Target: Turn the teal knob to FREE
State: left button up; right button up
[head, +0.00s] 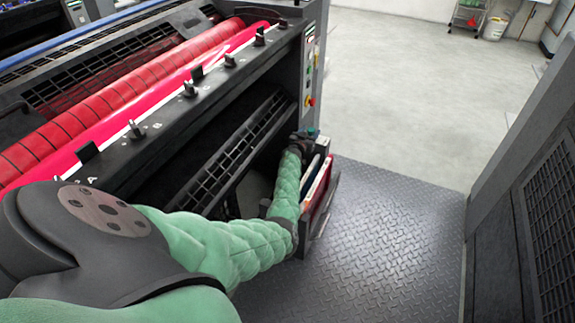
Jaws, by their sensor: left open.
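My left arm, in a pale green padded sleeve, reaches from the lower left to the near end of the printing machine. Its dark left gripper (303,138) is at the machine's end post, below the button panel. It is small in the view and its fingers are hard to make out. A small teal patch (313,130), seemingly the teal knob, shows right at the gripper, mostly covered by it. I cannot tell whether the fingers touch it or where it points. No FREE marking is readable. My right gripper is out of view.
The machine's red ink roller (110,100) runs along the left, with several small keys on the rail before it. A button panel (309,75) is above my gripper. A tray with a red edge (322,190) sits beside my forearm. The tread-plate floor (390,240) is clear; a dark cabinet (545,200) bounds the right.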

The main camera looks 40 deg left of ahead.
aim_at(310, 132)
pick_arm(q)
jog(key=p+v, duration=0.1)
jog(key=v, duration=0.4)
jog(key=shift+p, duration=0.35)
jog(key=s+r+n+g+y+p, duration=0.25)
jog(key=s+r+y+p, duration=0.2)
jog(key=s, duration=0.65)
jog(key=s+d+r+g+p, duration=0.2)
jog(key=s+d+g, duration=0.2)
jog(key=s+d, duration=0.4)
jog(key=shift+s+d+p, duration=0.3)
jog(key=shift+s+p, duration=0.05)
jog(key=shift+s, duration=1.85)
